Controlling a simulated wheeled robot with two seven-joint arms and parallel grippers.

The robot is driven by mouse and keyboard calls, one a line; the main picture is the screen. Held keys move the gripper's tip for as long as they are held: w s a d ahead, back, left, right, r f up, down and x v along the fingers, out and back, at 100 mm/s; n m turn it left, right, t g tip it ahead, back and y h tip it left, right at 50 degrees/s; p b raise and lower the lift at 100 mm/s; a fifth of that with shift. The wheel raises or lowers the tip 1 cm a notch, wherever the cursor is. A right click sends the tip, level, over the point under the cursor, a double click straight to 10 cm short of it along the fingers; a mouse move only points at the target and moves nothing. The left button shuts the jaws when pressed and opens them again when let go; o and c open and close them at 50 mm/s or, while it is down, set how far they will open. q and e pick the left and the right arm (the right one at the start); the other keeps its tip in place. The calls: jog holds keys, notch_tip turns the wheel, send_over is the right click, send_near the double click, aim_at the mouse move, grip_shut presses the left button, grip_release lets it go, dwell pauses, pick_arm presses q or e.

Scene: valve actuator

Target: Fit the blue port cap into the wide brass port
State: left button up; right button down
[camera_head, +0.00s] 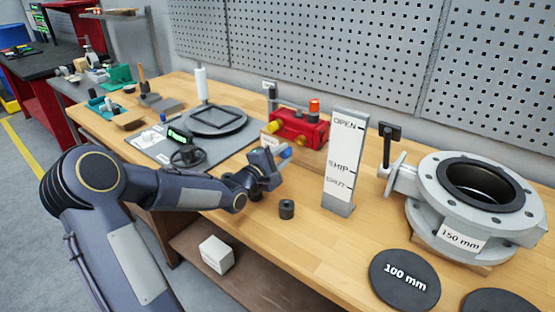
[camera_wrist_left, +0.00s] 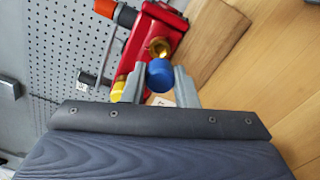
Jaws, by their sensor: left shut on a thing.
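The blue port cap (camera_wrist_left: 160,74) is between the fingertips of my left gripper (camera_wrist_left: 158,82), which is shut on it. In the head view the cap (camera_head: 286,153) shows at the tip of the left gripper (camera_head: 275,157). The red valve actuator (camera_head: 299,130) stands on the bench just beyond the gripper. In the left wrist view its wide brass port (camera_wrist_left: 159,47) is right beyond the cap, partly hidden by it. I cannot tell whether cap and port touch. A yellow plug (camera_wrist_left: 118,91) sits lower on the red body (camera_wrist_left: 150,33). My right gripper is not in view.
A white OPEN/SHIP/SHUT sign (camera_head: 343,165) stands right of the actuator. A large grey valve (camera_head: 470,205) is farther right, with a black 100 mm disc (camera_head: 404,280) in front. A small dark cylinder (camera_head: 287,209) stands near the front edge.

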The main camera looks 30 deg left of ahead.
aim_at(283, 155)
pick_arm(q)
jog(key=shift+w+d, duration=0.15)
jog(key=shift+w, duration=1.5)
jog(key=shift+p, duration=0.3)
dwell(0.6)
jog(key=shift+w+d, duration=0.1)
jog(key=shift+w, duration=1)
jog(key=o, duration=1)
jog(key=s, duration=0.7)
jog(key=shift+s+a, duration=0.3)
jog(key=shift+s, duration=0.1)
